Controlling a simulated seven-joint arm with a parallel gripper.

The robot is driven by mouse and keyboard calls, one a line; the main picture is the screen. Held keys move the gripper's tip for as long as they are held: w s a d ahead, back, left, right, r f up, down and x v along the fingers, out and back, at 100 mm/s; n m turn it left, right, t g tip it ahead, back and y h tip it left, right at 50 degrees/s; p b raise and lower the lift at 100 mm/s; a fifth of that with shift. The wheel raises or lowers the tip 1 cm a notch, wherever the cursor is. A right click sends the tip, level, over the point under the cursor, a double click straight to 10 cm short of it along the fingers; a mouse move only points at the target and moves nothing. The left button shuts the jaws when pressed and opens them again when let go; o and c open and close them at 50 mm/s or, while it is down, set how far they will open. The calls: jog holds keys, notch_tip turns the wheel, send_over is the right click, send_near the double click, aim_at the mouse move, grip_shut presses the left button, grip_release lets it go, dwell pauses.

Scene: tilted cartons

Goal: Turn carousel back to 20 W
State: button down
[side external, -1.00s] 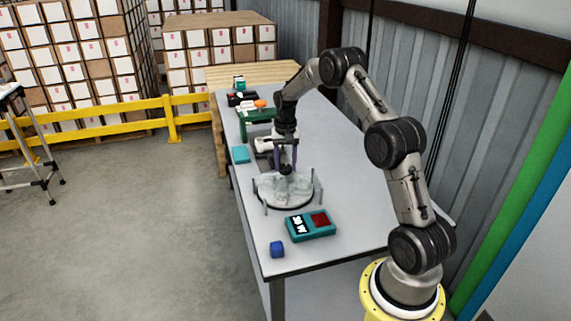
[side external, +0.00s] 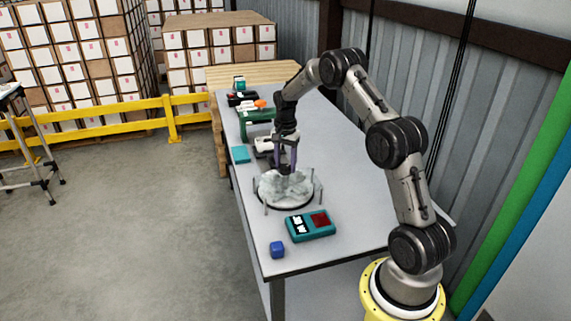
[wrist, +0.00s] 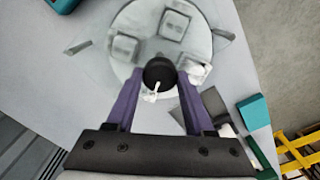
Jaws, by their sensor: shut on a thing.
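The carousel (side external: 287,192) is a round grey-white disc on the table, with short upright posts around it. In the wrist view the disc (wrist: 135,22) carries several pale square blocks under a clear-looking cover. A black round knob (wrist: 158,70) with a white pointer stands at the disc's near part in that view. My gripper (wrist: 160,77) has its purple fingers shut on the knob, one on each side. In the side view my gripper (side external: 287,170) points down at the carousel's far part, and the knob is mostly hidden there. A teal box (side external: 310,225) has a white label, unreadable here, and a dark red panel.
A blue cube (side external: 277,250) sits near the table's front left corner. A flat teal block (side external: 241,154) lies by the left edge. A green stand (side external: 258,117) and several small items are farther back. The table's right side (side external: 350,190) is clear.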

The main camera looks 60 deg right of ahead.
jog(key=shift+r+m, duration=0.1)
jog(key=shift+m, duration=3.3)
jog(key=shift+c, duration=1.4)
grip_release()
notch_tip(320, 180, up, 14)
